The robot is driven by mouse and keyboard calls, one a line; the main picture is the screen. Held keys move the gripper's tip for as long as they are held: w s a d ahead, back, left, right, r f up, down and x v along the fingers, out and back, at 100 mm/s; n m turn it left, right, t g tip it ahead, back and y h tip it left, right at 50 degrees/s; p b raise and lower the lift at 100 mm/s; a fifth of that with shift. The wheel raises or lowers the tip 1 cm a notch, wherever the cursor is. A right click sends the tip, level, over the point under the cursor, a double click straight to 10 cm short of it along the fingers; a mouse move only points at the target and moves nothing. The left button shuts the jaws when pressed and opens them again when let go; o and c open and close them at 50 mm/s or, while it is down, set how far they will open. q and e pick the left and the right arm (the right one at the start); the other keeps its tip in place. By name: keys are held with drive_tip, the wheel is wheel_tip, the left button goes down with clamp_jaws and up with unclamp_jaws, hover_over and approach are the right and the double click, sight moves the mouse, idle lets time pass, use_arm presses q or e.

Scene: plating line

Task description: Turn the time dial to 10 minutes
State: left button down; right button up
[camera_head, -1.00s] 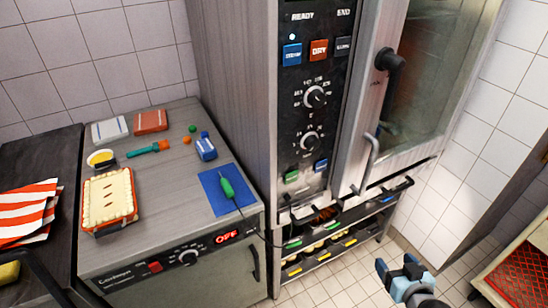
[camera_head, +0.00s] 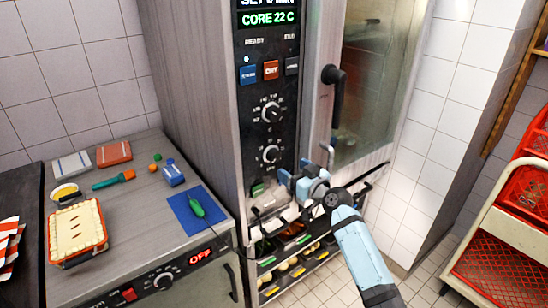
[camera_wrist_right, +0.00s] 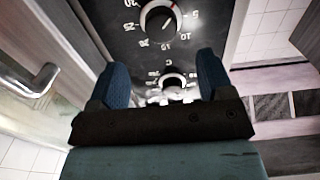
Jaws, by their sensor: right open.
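The oven's control panel has two round black dials. The lower one (camera_head: 270,154) is the time dial; in the upside-down right wrist view its minute numbers show around it (camera_wrist_right: 158,18), with a red pointer mark toward the upper right there. The upper dial (camera_head: 270,110) shows in the wrist view between my fingers (camera_wrist_right: 172,80), partly hidden by the gripper body. My right gripper (camera_head: 293,176) is open and empty, in front of the panel, below and right of the lower dial in the head view. No contact with either dial shows. My left gripper is out of view.
The oven door's black handle (camera_head: 334,88) is right of the panel. Coloured buttons (camera_head: 271,70) sit above the dials, and a display (camera_head: 268,18) reads CORE 22 C. The counter (camera_head: 150,225) at left holds a pie (camera_head: 77,230) and a blue mat (camera_head: 184,217).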

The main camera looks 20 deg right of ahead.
sight(276, 158)
drive_tip(key=x, duration=0.8)
drive_tip(key=shift+w+a+p, duration=0.15)
drive_tip(key=shift+w+p, duration=0.1)
drive_tip(key=shift+p, duration=0.05)
drive_tip(key=c, duration=0.9)
